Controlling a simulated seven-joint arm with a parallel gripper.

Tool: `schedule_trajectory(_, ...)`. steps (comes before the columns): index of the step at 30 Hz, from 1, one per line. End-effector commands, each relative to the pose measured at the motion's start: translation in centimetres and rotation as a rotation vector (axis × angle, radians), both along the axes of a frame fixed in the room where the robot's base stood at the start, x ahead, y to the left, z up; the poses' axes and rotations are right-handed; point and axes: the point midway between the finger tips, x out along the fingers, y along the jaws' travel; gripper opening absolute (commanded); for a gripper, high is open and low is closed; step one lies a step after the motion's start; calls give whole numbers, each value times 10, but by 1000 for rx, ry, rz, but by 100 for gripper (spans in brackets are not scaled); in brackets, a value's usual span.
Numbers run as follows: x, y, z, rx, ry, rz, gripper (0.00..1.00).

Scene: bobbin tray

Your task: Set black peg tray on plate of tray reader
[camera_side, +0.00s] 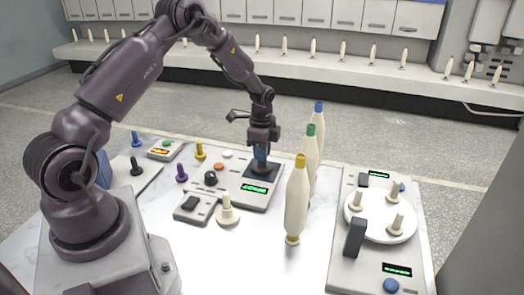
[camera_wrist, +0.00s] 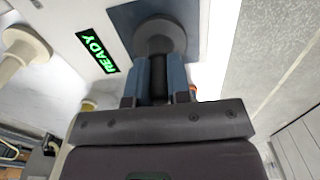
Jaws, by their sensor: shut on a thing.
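My gripper (camera_side: 262,152) points down over the tray reader (camera_side: 232,193), a pale box with a green lit display reading READY in the wrist view (camera_wrist: 98,48). Its blue-grey fingers are shut on the shaft of the black peg tray (camera_wrist: 158,80), whose dark round base (camera_wrist: 160,36) shows beyond the fingertips. The base is over the dark square plate (camera_wrist: 205,22) of the reader, which also shows in the side view (camera_side: 267,177). The tray looks upright and at or just above the plate; I cannot tell whether they touch.
Tall bobbins with yellow (camera_side: 297,200), green and blue tops stand close right of the reader. A cream peg (camera_side: 228,210) stands in front. Another dark peg (camera_side: 137,167) and purple (camera_side: 181,173), yellow and blue pegs are left. A device with a white turntable (camera_side: 378,226) is right.

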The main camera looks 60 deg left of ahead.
Motion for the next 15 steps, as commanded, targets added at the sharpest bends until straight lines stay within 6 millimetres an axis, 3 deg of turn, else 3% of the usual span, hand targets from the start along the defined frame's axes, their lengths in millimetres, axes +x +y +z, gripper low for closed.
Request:
schedule_trajectory(4, 0, 0, 0, 0, 0, 0, 0)
schedule_trajectory(5, 0, 0, 0, 0, 0, 0, 25)
schedule_trajectory(8, 0, 0, 0, 0, 0, 0, 48)
schedule_trajectory(15, 0, 0, 0, 0, 0, 0, 48)
